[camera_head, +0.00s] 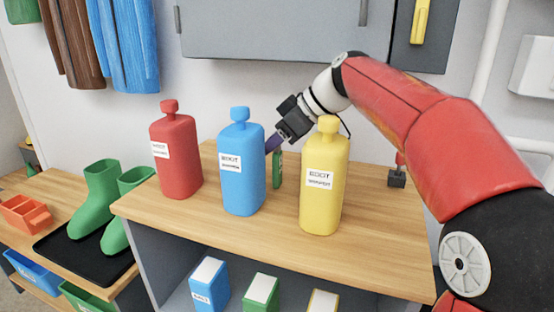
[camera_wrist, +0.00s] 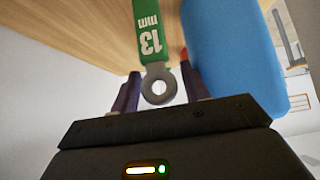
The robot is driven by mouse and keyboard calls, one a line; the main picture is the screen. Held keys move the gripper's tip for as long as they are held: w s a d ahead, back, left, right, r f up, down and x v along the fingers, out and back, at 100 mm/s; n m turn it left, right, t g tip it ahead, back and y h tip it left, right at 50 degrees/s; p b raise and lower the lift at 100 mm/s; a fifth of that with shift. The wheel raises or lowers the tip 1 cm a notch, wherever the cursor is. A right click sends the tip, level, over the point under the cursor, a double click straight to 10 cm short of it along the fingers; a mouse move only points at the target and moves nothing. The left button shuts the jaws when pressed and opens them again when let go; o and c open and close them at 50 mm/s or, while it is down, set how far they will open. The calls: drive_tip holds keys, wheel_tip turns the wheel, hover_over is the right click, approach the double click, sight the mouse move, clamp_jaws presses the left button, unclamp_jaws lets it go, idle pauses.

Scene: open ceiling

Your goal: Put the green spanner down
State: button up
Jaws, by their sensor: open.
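The green spanner (camera_wrist: 151,35) shows in the wrist view with a "13 mm" label and a grey ring end. The ring end lies between the two purple fingers of my gripper (camera_wrist: 160,88), which are open with a gap on both sides. In the head view the spanner (camera_head: 277,168) is a narrow green strip on the wooden worktop (camera_head: 375,215), between the blue and yellow bottles and partly hidden. My gripper (camera_head: 274,143) points down to the left there, behind the blue bottle (camera_head: 241,170), which hides part of the fingers.
A red bottle (camera_head: 177,155) and a yellow bottle (camera_head: 325,180) stand on the worktop's front part. A small dark-based object (camera_head: 397,177) stands to the right. Green boots (camera_head: 98,195) stand on a black tray at left. The worktop's right front is clear.

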drive_tip(key=shift+w+a+f, duration=0.1)
drive_tip(key=shift+a+f, duration=0.05)
drive_tip(key=shift+f, duration=0.05)
drive_tip(key=c, duration=0.9)
drive_tip(key=shift+o, duration=0.2)
drive_tip(key=shift+r, duration=0.1)
